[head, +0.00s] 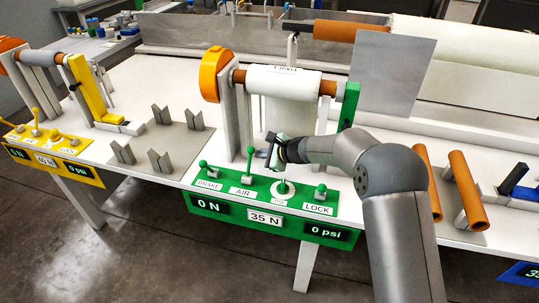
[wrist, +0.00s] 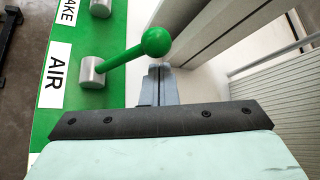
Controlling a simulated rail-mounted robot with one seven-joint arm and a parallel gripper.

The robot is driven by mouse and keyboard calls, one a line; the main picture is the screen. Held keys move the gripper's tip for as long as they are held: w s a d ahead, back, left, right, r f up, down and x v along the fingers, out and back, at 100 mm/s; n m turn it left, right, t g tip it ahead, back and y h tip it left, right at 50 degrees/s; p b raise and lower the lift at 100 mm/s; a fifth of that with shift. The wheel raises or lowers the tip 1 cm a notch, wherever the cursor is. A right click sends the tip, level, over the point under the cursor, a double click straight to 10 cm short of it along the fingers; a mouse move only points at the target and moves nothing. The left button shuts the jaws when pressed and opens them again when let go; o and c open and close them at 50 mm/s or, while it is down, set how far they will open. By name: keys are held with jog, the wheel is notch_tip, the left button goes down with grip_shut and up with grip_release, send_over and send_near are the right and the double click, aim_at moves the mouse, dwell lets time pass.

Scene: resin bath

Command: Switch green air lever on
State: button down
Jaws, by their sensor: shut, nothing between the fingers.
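The green air lever (head: 249,160) stands on the green control panel (head: 232,190), above the label AIR. In the wrist view the lever (wrist: 125,56) is a green rod with a ball knob, rising at a slant from a grey base beside its label. My gripper (head: 268,152) is just to the right of the lever in the head view. In the wrist view its fingertips (wrist: 160,72) are together and empty, close to the ball knob. I cannot tell for sure whether they touch it. The panel's pressure display (head: 326,231) reads 0 psi.
The brake lever (head: 203,168) is left of the air lever; the jog knob (head: 283,188) and lock lever (head: 321,192) are right of it. A white roll (head: 285,80) on a stand rises behind. A yellow panel (head: 50,160) is at the left.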

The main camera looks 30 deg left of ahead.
jog(key=shift+s+a+r, duration=0.1)
jog(key=shift+s+r, duration=0.2)
jog(key=shift+r, duration=0.05)
jog(key=shift+f+b, duration=0.15)
jog(key=shift+b, duration=0.2)
